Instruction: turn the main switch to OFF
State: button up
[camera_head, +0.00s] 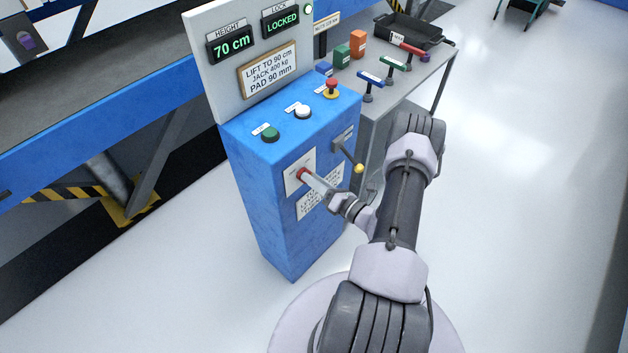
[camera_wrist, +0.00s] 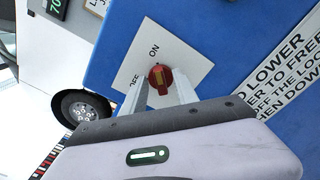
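The main switch is a red rotary knob (camera_wrist: 160,76) with a yellow mark, on a white plate (camera_head: 294,184) on the front of the blue control pedestal (camera_head: 262,217). In the wrist view, ON is printed above the knob and OFF, partly hidden by a finger, to its left. My gripper (camera_head: 305,176) is at the knob. In the wrist view its two pale fingers (camera_wrist: 162,88) lie on either side of the knob, which fills most of the gap. Whether both fingers press on it is not clear.
A lever with a yellow ball (camera_head: 358,168) sticks out right of the switch. Green (camera_head: 270,133), white (camera_head: 303,111) and red emergency (camera_head: 331,87) buttons sit on top. The display panel (camera_head: 233,46) reads 70 cm, LOCKED. A grey bench (camera_head: 398,84) stands behind. Floor at right is clear.

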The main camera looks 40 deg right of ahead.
grip_shut()
jog(key=shift+n, duration=0.3)
jog(key=shift+a+n+b, duration=0.2)
jog(key=shift+n+b, duration=1.45)
jog(key=shift+n, duration=2.65)
jog(key=shift+a+n+b, duration=0.2)
jog(key=shift+n+b, duration=1.4)
jog(key=shift+n, duration=3)
